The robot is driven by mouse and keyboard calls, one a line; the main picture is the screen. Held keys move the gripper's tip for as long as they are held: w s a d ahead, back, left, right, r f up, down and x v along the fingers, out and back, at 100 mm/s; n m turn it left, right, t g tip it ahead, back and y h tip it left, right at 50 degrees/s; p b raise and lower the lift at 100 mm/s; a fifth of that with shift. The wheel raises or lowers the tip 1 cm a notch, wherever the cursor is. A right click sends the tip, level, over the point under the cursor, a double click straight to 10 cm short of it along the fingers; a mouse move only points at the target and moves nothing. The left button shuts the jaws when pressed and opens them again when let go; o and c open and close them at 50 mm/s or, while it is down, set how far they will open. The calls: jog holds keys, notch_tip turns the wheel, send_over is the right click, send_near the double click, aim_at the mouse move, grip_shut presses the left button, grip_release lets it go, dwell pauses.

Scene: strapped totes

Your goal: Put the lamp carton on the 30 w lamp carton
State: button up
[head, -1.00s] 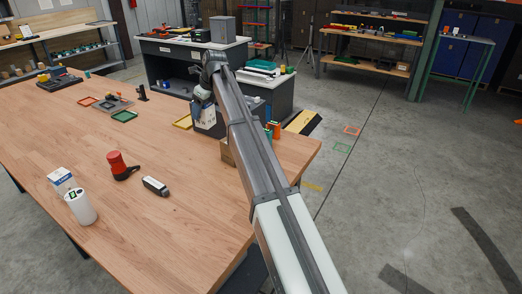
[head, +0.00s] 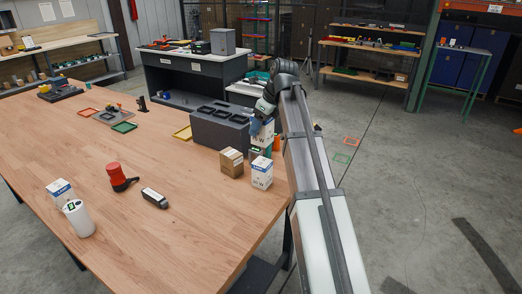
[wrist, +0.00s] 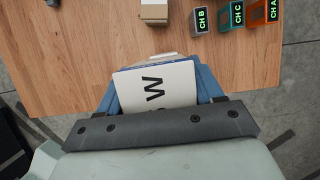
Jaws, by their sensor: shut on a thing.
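My gripper (head: 261,121) is shut on a white and blue lamp carton (head: 263,134), held upright in the air. In the wrist view the blue fingers grip both sides of this carton (wrist: 156,88), whose white face shows a large "W". Another white and blue carton (head: 262,171) stands on the table near the right edge, lower and nearer in the head view; its print is too small to read surely. The two cartons look apart. A third white and blue carton (head: 60,192) stands at the front left of the table.
A brown carton (head: 231,162) stands left of the standing carton. A dark grey tote (head: 211,134) lies behind it. Units marked CH B (wrist: 201,19), CH C (wrist: 232,15) and CH A (wrist: 263,12) stand near the table edge.

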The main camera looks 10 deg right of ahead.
aim_at(270, 124)
jog(key=shift+f, duration=3.85)
jog(key=shift+f, duration=0.2)
jog(key=o, duration=1.1)
jog(key=shift+r, duration=0.15)
jog(key=v, duration=1.2)
jog(key=shift+o, duration=0.3)
